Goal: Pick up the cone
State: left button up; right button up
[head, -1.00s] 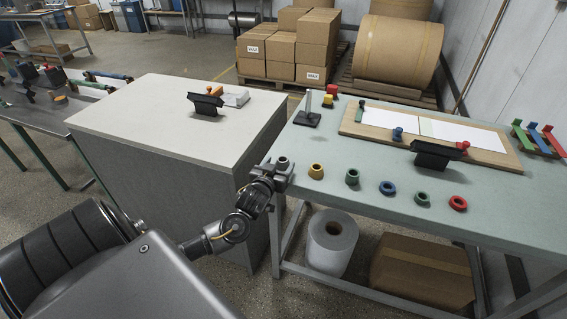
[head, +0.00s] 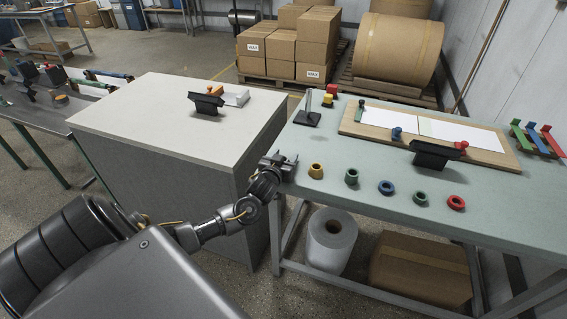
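A row of small cone-like pieces with open tops stands along the front of the green table: yellow (head: 316,171), green (head: 351,176), blue (head: 386,187), a second green one (head: 420,198) and red (head: 456,202). I cannot tell which one is the task's cone. My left gripper (head: 279,159) is at the table's left front edge, left of the yellow piece and apart from it. Its fingers look spread, with nothing seen between them. My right gripper is out of view.
The green table (head: 330,140) holds a wooden board (head: 487,154) with white sheets, a black block (head: 433,156), a black-based stand (head: 307,118) and a coloured rack (head: 537,139). A grey cabinet (head: 160,110) stands left. A paper roll (head: 331,240) and carton (head: 420,270) are below.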

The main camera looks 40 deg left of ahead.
pick_arm(q)
jog(key=c, duration=0.7)
jog(key=shift+c, duration=0.4)
jog(key=shift+r, duration=0.1)
